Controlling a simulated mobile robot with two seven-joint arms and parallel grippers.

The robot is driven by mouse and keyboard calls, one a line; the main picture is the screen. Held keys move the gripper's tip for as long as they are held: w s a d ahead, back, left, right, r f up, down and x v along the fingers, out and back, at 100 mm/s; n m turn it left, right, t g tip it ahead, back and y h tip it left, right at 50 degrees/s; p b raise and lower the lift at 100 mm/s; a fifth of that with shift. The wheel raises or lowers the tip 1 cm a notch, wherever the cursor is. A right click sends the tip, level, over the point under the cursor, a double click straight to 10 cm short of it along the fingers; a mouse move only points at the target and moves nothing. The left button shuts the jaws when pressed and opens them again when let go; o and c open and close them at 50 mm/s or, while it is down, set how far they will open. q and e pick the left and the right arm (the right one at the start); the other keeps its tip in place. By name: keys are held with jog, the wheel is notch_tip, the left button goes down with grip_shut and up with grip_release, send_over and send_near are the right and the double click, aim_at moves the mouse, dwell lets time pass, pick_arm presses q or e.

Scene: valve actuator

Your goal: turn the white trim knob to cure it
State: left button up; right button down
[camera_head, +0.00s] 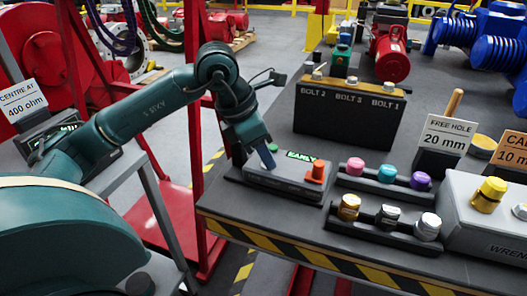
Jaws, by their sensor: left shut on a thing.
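A grey box (285,182) with a green display (301,156) reading "EARLY" sits at the near left corner of the bench. An orange-red knob (316,171) stands on its right end. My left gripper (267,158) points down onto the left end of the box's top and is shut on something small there. Its place fits the white trim knob, but the fingers hide it and I see no white of it. My right gripper is not in view.
Pink, teal and purple knobs (388,173) stand in a black rack right of the box, with metallic pieces (388,216) in front. A black bolt block (348,112) stands behind. A sign (23,101) reading "CENTRE AT 400 ohm" is at far left. Striped bench edge (310,254) in front.

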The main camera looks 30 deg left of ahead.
pick_arm(q)
jog(key=shift+n, duration=0.5)
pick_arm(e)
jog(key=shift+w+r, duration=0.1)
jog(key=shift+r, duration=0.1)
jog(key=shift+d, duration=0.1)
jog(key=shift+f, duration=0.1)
pick_arm(q)
jog(key=o, duration=1)
jog(key=p+v, duration=0.1)
jog(key=v, duration=1.2)
jog(key=shift+s+d+p, duration=0.2)
jog(key=shift+s+p, duration=0.05)
jog(key=shift+p, duration=0.1)
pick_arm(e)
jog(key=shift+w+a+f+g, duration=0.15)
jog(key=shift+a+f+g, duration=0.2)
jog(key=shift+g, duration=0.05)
pick_arm(q)
jog(key=shift+d, duration=0.1)
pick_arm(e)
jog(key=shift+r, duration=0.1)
